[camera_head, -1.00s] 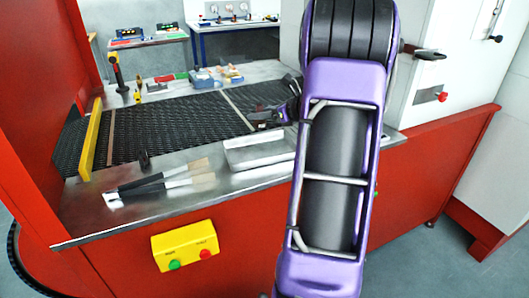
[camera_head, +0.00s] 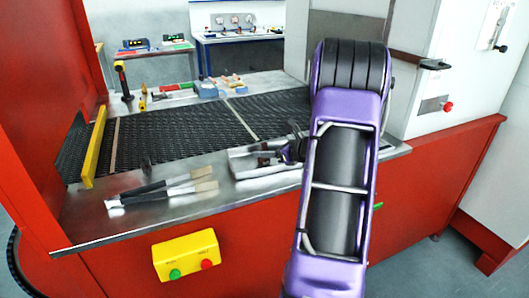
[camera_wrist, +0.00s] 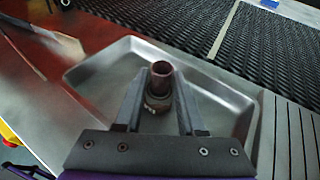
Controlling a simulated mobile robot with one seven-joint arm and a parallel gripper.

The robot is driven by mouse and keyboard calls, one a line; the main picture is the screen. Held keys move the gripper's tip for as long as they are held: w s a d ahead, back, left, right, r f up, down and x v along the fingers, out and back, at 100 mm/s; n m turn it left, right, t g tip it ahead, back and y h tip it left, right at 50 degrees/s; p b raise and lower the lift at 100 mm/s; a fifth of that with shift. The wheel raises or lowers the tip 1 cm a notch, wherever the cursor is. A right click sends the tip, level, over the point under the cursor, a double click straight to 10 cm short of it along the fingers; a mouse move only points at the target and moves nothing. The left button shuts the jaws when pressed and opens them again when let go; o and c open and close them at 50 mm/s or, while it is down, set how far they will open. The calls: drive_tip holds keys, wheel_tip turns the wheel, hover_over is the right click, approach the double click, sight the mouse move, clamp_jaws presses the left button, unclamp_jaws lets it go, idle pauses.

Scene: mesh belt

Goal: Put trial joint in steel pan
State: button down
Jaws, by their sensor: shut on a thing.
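The trial joint (camera_wrist: 161,76) is a short coppery tube with a wider, greyish collar at its lower end. My gripper (camera_wrist: 160,90) is shut on it, with one finger on each side, and the tube stands roughly upright between them. The steel pan (camera_wrist: 103,72) is a shallow rectangular tray, and the joint is over its inside in the wrist view. I cannot tell whether the joint touches the pan floor. In the head view the pan (camera_head: 270,174) lies on the metal ledge, and my gripper (camera_head: 268,158) is low at it. My arm hides the pan's right end.
Two brushes (camera_head: 165,190) lie on the ledge left of the pan. A black mesh belt (camera_head: 180,133) runs behind, with a yellow bar (camera_head: 94,147) at its left. Small parts and blue bins (camera_head: 207,90) sit beyond. A yellow button box (camera_head: 186,254) is on the red front.

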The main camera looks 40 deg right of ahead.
drive_tip(key=shift+f, duration=0.25)
drive_tip(key=c, duration=0.5)
unclamp_jaws()
drive_tip(key=shift+r, duration=0.1)
drive_tip(key=shift+s+d+r, duration=0.1)
drive_tip(key=shift+s+r, duration=0.1)
drive_tip(key=shift+r, duration=0.1)
drive_tip(key=v, duration=1.1)
drive_tip(key=shift+s+r, duration=0.2)
drive_tip(key=shift+s, duration=0.05)
drive_tip(key=shift+w+p, duration=0.1)
drive_tip(key=shift+p, duration=0.2)
